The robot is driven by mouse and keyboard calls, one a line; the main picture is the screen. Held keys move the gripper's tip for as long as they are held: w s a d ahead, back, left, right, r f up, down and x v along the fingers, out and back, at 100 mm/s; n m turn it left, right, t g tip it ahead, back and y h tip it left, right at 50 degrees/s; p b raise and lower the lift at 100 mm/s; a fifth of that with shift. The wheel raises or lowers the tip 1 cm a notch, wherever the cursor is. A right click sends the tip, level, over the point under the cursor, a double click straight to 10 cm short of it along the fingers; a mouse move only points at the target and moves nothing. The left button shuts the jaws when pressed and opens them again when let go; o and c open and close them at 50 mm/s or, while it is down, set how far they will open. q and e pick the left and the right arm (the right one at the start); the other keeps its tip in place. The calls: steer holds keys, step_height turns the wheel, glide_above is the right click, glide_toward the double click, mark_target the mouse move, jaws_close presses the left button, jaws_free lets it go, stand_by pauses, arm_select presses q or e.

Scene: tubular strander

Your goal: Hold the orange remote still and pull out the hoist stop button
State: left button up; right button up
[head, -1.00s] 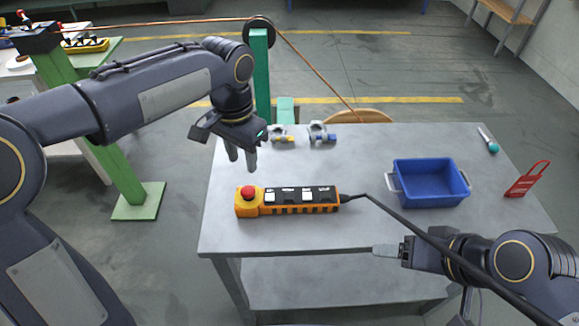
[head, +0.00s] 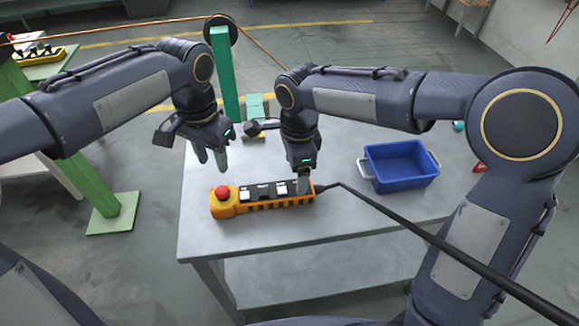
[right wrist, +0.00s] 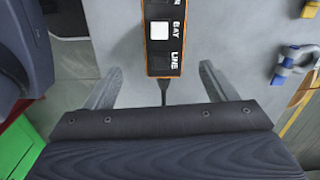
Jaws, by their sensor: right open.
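The orange remote (head: 262,201) lies on the grey table, with a red stop button (head: 222,191) at its left end and black-and-white keys on top. A black cable leaves its right end. My left gripper (head: 210,158) hangs above and behind the button end, fingers pointing down, slightly apart and empty. My right gripper (head: 300,182) is over the cable end of the remote. In the right wrist view its fingers (right wrist: 159,88) are wide apart, with the remote's end (right wrist: 165,60) and cable between their lines. I cannot tell whether they touch the remote.
A blue bin (head: 400,165) stands on the table (head: 330,222) to the right. Clamp-like parts (right wrist: 294,62) lie beside the remote in the right wrist view. The thick cable (head: 420,232) crosses in front of my right arm. The table's front is clear.

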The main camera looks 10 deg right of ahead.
mark_target(290, 188)
steer(key=shift+w+a+f+m, duration=0.35)
steer(key=shift+a+f+m, duration=0.15)
steer(key=shift+a+f, duration=0.1)
step_height(290, 188, down, 8)
steer(key=shift+r, duration=0.25)
